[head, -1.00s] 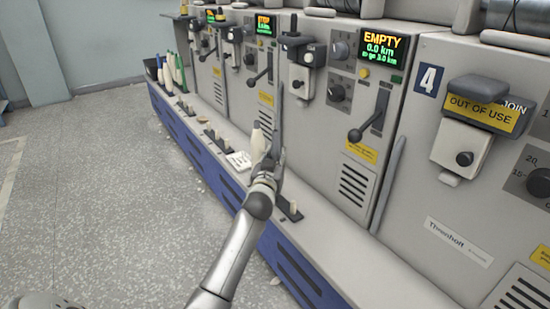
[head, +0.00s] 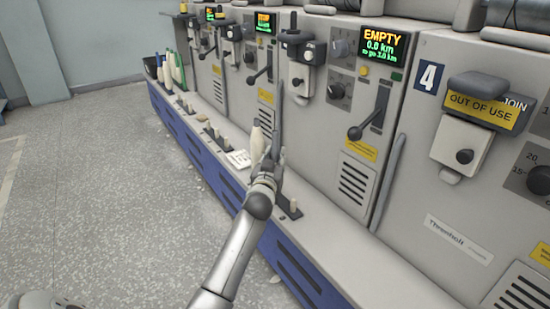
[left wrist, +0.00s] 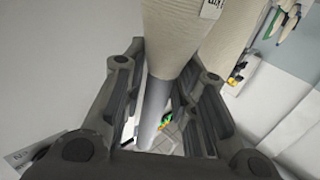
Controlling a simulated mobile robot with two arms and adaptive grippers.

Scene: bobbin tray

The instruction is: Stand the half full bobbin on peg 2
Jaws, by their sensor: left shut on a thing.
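My left gripper (head: 272,155) is above the ledge in front of the machines. In the left wrist view the fingers (left wrist: 165,120) are shut around the grey tube of a cream bobbin (left wrist: 175,35), which has a small printed label. A second cream shape (left wrist: 228,45) stands behind it to the right. In the head view a cream bobbin (head: 257,143) shows just beside my gripper; I cannot tell whether it is the held one. A short peg (head: 293,207) on a dark base stands on the ledge right of my wrist. Peg numbers are not readable. My right gripper is out of view.
The pale ledge (head: 335,245) runs along the machines, with more small pegs (head: 215,133) farther back. A white card (head: 238,160) lies on it. Machine levers (head: 368,122) stick out above.

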